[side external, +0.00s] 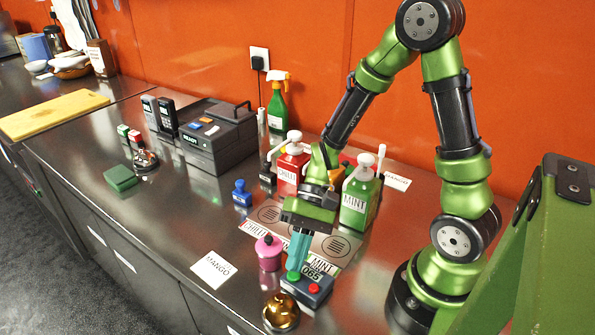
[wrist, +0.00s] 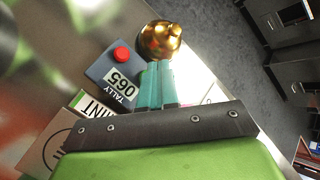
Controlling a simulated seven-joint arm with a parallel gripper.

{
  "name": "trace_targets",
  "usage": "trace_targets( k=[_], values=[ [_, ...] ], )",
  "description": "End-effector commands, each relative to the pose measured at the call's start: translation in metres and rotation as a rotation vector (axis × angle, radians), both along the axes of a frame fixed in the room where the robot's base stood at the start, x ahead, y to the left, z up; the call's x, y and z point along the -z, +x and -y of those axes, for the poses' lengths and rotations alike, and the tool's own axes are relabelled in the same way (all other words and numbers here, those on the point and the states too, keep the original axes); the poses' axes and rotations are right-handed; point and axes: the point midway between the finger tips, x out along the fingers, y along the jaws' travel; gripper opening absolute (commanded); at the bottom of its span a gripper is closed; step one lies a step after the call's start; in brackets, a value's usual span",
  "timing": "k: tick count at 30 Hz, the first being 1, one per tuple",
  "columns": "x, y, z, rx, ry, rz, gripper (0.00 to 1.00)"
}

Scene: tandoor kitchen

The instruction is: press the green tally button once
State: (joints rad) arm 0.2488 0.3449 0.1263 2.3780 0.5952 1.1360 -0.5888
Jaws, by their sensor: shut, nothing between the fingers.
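The tally box (side external: 318,297) is a dark blue-grey block on the steel counter, with a label reading 065 and a red button (side external: 314,288). The green button (side external: 293,277) shows only as a small patch at the fingertips, at the box's left end. My gripper (side external: 294,268) is shut and empty, its teal fingers pointing down over that end; I cannot tell whether they touch the button. The wrist view shows the tally box (wrist: 104,70), the red button (wrist: 121,54) uncovered, and my gripper (wrist: 155,72) over the box's right side; the green button is hidden there.
A brass bell (side external: 281,312) stands close in front of the box. A pink bottle (side external: 268,252) stands just behind it to the left. A printed mat (side external: 335,245), a green MINT bottle (side external: 358,200) and a red bottle (side external: 292,167) are behind.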

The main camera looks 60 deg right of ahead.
Motion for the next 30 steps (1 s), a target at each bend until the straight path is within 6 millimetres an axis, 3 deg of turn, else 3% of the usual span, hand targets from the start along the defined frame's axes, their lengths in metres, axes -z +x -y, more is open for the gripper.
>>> trace_targets(
  k=[30],
  values=[
    [0.0085, 0.0, -0.0001, 0.0, 0.0, 0.0, 0.0]
  ],
)
